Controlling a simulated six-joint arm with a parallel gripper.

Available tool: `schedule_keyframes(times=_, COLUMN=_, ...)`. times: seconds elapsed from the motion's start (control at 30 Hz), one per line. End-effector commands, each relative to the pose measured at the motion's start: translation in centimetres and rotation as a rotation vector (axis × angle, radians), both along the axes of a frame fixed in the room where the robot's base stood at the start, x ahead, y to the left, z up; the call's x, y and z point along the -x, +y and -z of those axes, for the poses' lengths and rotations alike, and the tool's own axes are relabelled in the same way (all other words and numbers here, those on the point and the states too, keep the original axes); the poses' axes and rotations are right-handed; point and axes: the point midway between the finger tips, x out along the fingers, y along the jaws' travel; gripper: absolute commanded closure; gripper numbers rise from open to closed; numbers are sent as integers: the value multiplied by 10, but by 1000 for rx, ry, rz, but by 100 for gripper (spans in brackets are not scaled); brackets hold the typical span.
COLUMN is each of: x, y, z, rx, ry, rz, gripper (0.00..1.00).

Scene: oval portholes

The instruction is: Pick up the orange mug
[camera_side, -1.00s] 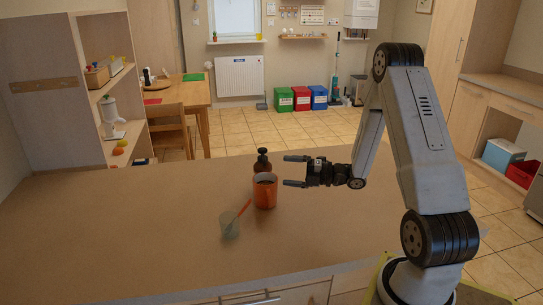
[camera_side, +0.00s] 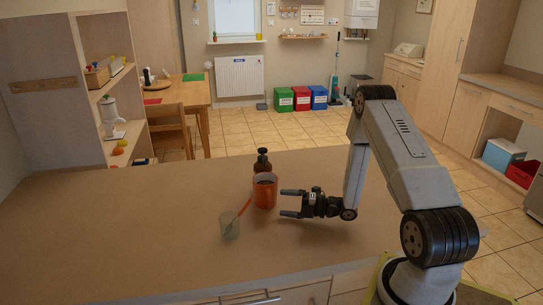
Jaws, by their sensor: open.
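The orange mug (camera_side: 264,192) stands upright on the brown counter near the middle of the picture. My gripper (camera_side: 290,203) is just to the right of the mug, low and level, with its jaws open and pointing left toward it. The fingertips are apart from the mug in the picture and nothing is between them. I cannot tell from this one view how far the gripper is from the mug in depth.
A dark brown bottle with a black pump top (camera_side: 262,162) stands right behind the mug, partly hidden by it. A translucent cup (camera_side: 230,226) with an orange stick in it stands front left of the mug. The counter (camera_side: 110,230) is clear on the left.

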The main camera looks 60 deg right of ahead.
Motion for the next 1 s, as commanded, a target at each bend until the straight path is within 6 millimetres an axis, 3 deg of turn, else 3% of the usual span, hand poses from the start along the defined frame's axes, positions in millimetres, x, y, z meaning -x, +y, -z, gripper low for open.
schedule_keyframes(times=0.2, x=-15, y=7, z=0, rx=1, ry=0, rz=-1, gripper=0)
schedule_keyframes(times=0.57, x=-22, y=10, z=0, rx=0, ry=0, rz=-1, gripper=0)
schedule_keyframes(times=1.0, x=-61, y=27, z=2, rx=1, ry=1, rz=-1, gripper=0)
